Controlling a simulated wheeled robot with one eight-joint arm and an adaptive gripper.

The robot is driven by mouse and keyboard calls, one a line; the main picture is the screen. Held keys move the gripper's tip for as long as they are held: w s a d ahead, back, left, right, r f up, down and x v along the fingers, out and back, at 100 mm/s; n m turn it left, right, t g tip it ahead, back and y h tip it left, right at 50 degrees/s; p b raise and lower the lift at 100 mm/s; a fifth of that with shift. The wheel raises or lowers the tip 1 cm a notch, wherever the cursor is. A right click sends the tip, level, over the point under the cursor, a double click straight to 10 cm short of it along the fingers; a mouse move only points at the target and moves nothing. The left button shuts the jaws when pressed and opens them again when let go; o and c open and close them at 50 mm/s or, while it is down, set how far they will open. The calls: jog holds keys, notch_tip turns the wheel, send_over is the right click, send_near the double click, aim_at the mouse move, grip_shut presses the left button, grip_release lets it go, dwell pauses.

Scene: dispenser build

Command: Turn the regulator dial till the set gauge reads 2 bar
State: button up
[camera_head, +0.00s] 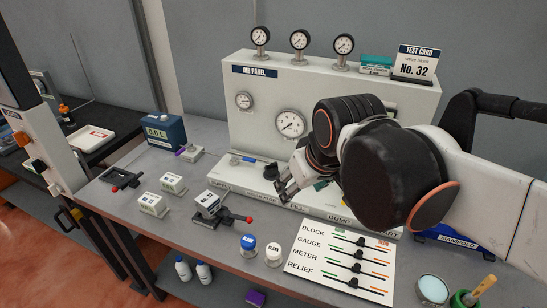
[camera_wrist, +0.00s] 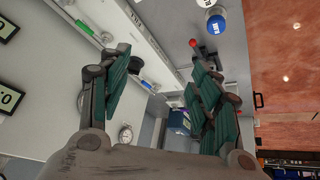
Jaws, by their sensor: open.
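The white air panel (camera_head: 258,118) has a small gauge (camera_head: 244,100) and a larger gauge (camera_head: 291,124) on its face. Their readings are too small to tell, and I cannot tell which is the set gauge. A black knob (camera_head: 271,171), likely the regulator dial, stands on the panel's ledge above a partly hidden label. My gripper (camera_head: 287,186) is open just right of the knob and close to it. In the wrist view, my gripper's green-padded fingers (camera_wrist: 160,65) are apart, with a black knob (camera_wrist: 136,66) beside the left finger. Contact cannot be told.
Three gauges (camera_head: 300,40) stand on the panel top beside a test card (camera_head: 416,62) reading No. 32. A slider board (camera_head: 341,262) lies in front of the panel. A red-tipped lever (camera_head: 235,217) and small labelled boxes (camera_head: 174,183) stand on the bench left of it.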

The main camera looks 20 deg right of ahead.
jog(key=w+r+n+g+p, duration=0.1)
jog(key=w+r+n+g, duration=0.15)
jog(key=w, duration=0.55)
jog(key=n+g+p, duration=0.3)
jog(key=n+g, duration=0.1)
jog(key=n, duration=0.2)
send_over(272, 167)
notch_tip(272, 167, down, 7)
jog(key=shift+t, duration=0.25)
jog(key=f+b, duration=0.1)
jog(key=f, duration=0.3)
jog(key=f+b, duration=0.1)
jog(key=f, duration=0.4)
jog(key=f+b, duration=0.1)
jog(key=f, duration=0.3)
jog(key=shift+w+f, duration=0.25)
jog(key=shift+w, duration=0.1)
jog(key=c, duration=1)
